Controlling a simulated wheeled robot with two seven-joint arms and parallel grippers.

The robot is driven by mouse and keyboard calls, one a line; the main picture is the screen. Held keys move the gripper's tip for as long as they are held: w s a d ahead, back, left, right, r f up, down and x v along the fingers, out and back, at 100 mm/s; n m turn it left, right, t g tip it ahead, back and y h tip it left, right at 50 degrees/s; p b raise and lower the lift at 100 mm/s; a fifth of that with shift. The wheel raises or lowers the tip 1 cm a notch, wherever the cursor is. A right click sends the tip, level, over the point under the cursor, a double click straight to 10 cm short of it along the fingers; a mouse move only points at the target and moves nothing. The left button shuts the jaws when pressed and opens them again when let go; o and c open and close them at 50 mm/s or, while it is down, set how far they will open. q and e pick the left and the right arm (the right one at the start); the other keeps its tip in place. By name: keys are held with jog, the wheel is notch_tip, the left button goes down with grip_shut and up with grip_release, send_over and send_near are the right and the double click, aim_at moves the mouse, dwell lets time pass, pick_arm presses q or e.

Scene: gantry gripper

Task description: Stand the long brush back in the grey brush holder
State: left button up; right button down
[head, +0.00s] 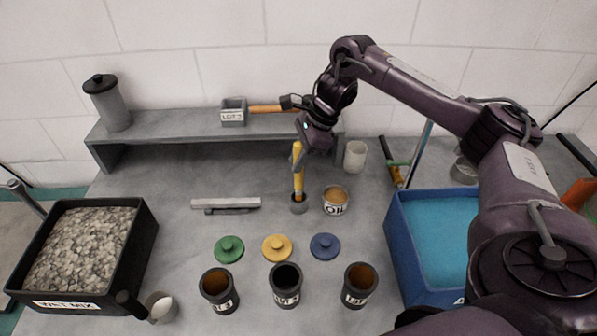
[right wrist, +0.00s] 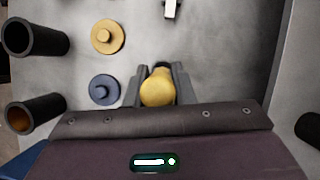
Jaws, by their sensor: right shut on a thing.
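The long brush (head: 298,180) has a yellow handle and stands about upright in the head view. Its lower end meets the mouth of the small grey brush holder (head: 299,208); how deep it sits inside I cannot tell. My right gripper (head: 298,155) is shut on the upper part of the handle, above the holder. In the right wrist view, the rounded yellow handle end (right wrist: 158,88) sits between the two dark fingers. My left gripper is not in view.
An OIL cup (head: 336,208) stands close right of the holder. Green, yellow (head: 277,247) and blue lids lie in front, before three dark jars (head: 286,285). A grey bar (head: 226,203) lies to the left. A blue bin (head: 397,240) stands right, a raised shelf (head: 170,125) behind.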

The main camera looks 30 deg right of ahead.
jog(key=shift+f, duration=0.3)
notch_tip(320, 180, down, 3)
jog(key=shift+r+p, duration=0.1)
jog(key=shift+p, duration=0.35)
jog(key=shift+f+b, duration=0.3)
jog(key=c, duration=1.2)
grip_release()
jog(key=shift+c, duration=0.2)
jog(key=shift+r, duration=0.1)
